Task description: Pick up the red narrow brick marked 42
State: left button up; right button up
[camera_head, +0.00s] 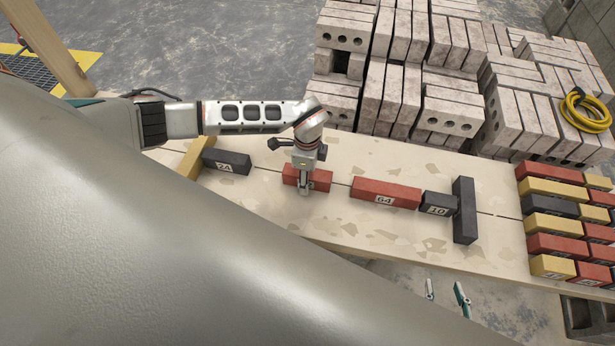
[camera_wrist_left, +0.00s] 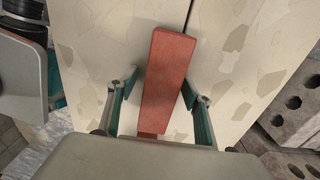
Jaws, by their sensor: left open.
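A red brick (camera_head: 320,180) lies on the pale board, partly hidden behind my left gripper (camera_head: 304,188). I cannot read its number. In the left wrist view the red brick (camera_wrist_left: 168,75) lies lengthwise between the two teal fingers of my left gripper (camera_wrist_left: 159,85), which is open with a gap at each side. Another red brick (camera_head: 385,193), marked 64, lies to the right on the board. My right gripper (camera_head: 446,288) shows only as two teal fingertips, apart and empty, beyond the board's front edge.
On the pale board (camera_head: 350,235) lie a dark brick (camera_head: 226,161) marked 24, a yellow brick (camera_head: 192,160), a dark brick (camera_head: 437,203) marked 10 and a dark upright-set brick (camera_head: 465,210). Several stacked coloured bricks (camera_head: 553,225) stand at right. Grey blocks (camera_head: 400,95) are piled behind.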

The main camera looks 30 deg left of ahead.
pick_arm(q)
jog(key=shift+c, duration=0.4)
jog(key=c, duration=1.3)
jog(key=shift+w+r, duration=0.1)
grip_shut()
